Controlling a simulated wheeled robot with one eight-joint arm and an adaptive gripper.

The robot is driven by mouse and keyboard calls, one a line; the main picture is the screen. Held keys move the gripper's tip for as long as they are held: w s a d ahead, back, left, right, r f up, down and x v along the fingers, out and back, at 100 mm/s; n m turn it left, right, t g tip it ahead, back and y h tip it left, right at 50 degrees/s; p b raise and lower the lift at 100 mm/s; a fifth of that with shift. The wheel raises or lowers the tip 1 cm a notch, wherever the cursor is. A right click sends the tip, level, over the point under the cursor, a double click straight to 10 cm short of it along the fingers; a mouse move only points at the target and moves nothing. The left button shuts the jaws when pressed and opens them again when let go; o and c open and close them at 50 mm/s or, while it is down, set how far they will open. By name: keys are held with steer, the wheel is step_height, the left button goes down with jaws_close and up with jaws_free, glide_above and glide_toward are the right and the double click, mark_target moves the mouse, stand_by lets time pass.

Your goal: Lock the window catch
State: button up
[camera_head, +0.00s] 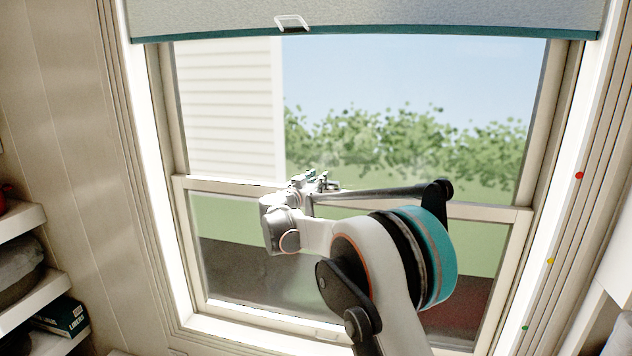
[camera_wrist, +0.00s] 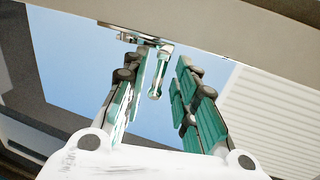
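The window catch (camera_wrist: 140,38) is a small metal fitting on the pale window rail (camera_wrist: 210,36). Its short lever (camera_wrist: 157,76) has a teal-tinted end and sticks out toward the wrist camera. My gripper (camera_wrist: 163,62) is open, with its two teal-padded fingers on either side of the lever. A gap shows between the lever and the right finger; the left finger is close to it, and I cannot tell whether they touch. In the head view my gripper (camera_head: 313,180) is at the window's middle rail (camera_head: 232,184), where gripper and catch are too small to separate clearly.
A grey shade (camera_head: 400,14) with a teal hem and white pull hangs over the window's top. Shelves (camera_head: 22,220) stand at left, holding a dark green box (camera_head: 62,316). The right window frame (camera_head: 566,210) carries red, yellow and green dots. My arm covers part of the lower pane.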

steer(key=v, duration=1.2)
steer(key=shift+w, duration=0.1)
